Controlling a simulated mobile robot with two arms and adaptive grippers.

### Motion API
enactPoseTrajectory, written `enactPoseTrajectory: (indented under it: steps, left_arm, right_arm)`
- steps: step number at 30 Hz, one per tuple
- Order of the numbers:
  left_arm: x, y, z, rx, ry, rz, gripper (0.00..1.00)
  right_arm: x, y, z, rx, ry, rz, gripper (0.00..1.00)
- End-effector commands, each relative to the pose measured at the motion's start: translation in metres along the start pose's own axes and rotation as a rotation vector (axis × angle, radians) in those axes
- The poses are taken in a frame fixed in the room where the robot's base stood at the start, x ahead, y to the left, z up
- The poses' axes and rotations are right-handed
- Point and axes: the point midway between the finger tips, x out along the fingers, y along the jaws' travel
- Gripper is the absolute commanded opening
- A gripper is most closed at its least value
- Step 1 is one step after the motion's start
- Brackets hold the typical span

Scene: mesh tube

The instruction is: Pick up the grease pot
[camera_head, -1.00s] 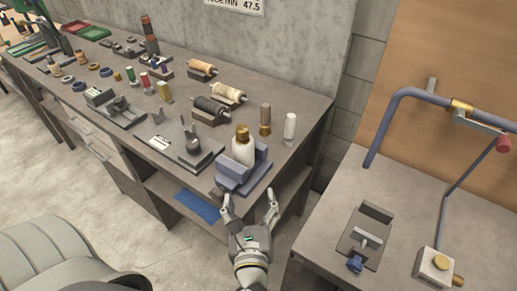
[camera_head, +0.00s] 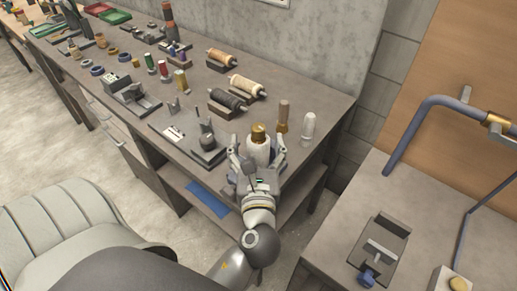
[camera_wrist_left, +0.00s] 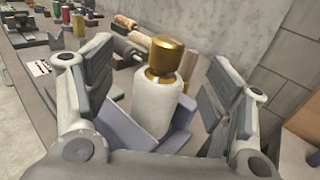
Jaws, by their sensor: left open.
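The grease pot looks to be the white bottle with a brass-coloured cap (camera_head: 258,146) near the right front corner of the long workbench. It stands upright in a blue-grey holder (camera_wrist_left: 122,133). My left gripper (camera_head: 258,157) is open, with one finger on each side of the bottle. In the left wrist view the bottle (camera_wrist_left: 156,103) stands between the open finger pads, with gaps on both sides. The holder is mostly hidden behind my gripper in the head view. My right gripper is not in view.
A brown cylinder (camera_head: 283,117) and a white cylinder (camera_head: 308,128) stand close behind the bottle to the right. Spools on stands (camera_head: 226,103) and a dark fixture (camera_head: 207,147) are to the left. A second table (camera_head: 330,240) is at the right.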

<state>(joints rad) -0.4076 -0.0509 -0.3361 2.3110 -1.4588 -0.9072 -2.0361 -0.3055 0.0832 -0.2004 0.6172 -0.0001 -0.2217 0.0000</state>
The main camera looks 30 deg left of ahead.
Motion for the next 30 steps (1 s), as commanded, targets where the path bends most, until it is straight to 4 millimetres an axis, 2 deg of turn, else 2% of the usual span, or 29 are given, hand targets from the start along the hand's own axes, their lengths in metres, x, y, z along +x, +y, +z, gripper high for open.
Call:
enactPoseTrajectory:
  steps: [6,9,17,20,30]
  left_arm:
    - [0.029,-0.005,0.004,0.000,-0.003,0.000,0.76]
    - [0.037,-0.005,0.004,0.001,-0.001,-0.002,0.76]
    - [0.039,-0.005,0.004,0.001,0.001,-0.002,0.76]
    - [0.039,-0.005,0.004,0.001,0.001,-0.002,0.66]
    - [0.039,-0.005,0.004,0.000,0.001,-0.002,0.22]
  right_arm:
    - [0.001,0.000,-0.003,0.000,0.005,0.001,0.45]
    - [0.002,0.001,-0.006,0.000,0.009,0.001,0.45]
    - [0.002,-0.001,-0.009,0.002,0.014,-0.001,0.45]
    - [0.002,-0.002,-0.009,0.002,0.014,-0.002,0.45]
    - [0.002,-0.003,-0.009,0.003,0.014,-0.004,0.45]
